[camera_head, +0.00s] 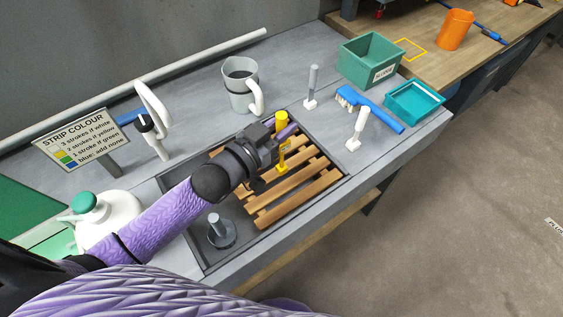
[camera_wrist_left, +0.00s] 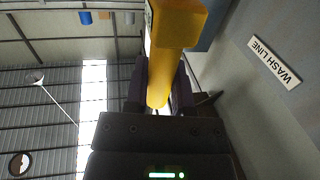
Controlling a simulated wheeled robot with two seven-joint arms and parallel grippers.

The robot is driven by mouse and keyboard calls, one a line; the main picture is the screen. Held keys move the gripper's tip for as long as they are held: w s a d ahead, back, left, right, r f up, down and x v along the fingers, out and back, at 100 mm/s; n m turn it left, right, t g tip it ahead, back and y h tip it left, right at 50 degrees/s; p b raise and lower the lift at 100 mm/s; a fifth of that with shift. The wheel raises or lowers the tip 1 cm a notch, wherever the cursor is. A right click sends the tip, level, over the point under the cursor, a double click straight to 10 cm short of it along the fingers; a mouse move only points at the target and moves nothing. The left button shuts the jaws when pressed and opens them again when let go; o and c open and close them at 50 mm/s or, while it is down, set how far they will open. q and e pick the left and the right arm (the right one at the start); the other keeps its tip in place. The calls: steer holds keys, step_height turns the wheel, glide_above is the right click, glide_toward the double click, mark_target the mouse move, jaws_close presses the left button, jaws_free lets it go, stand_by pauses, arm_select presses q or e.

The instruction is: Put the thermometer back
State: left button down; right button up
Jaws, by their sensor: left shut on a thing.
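My left gripper (camera_head: 287,140) is shut on a yellow thing, which looks like the thermometer (camera_head: 283,162). It is held over the wooden slatted rack in the sink. Yellow shows both above and below the fingers, and the middle is hidden by them. In the left wrist view the thermometer (camera_wrist_left: 178,38) has a boxy yellow end and a rounded shaft between the dark fingers. I cannot tell its holder for certain. My right gripper is not in view.
The slatted rack (camera_head: 300,192) lies in the recessed sink. Around it are a grey jug (camera_head: 241,85), upright posts (camera_head: 312,88) (camera_head: 357,129), a blue brush (camera_head: 370,108), green bin (camera_head: 369,60), teal tray (camera_head: 414,100), strip-colour sign (camera_head: 82,139) and white bottle (camera_head: 107,217).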

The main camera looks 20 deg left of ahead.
arm_select(q)
steer(key=b, duration=0.2)
glide_above(282, 166)
step_height(282, 166, down, 6)
steer(key=shift+s+r, duration=0.1)
steer(key=shift+f, duration=0.3)
steer(key=shift+c, duration=2.4)
jaws_free()
steer(key=shift+r, duration=0.1)
steer(key=shift+r, duration=0.25)
steer(key=p+v, duration=0.1)
steer(key=v, duration=1.1)
steer(key=shift+p, duration=0.4)
steer(key=shift+f, duration=0.1)
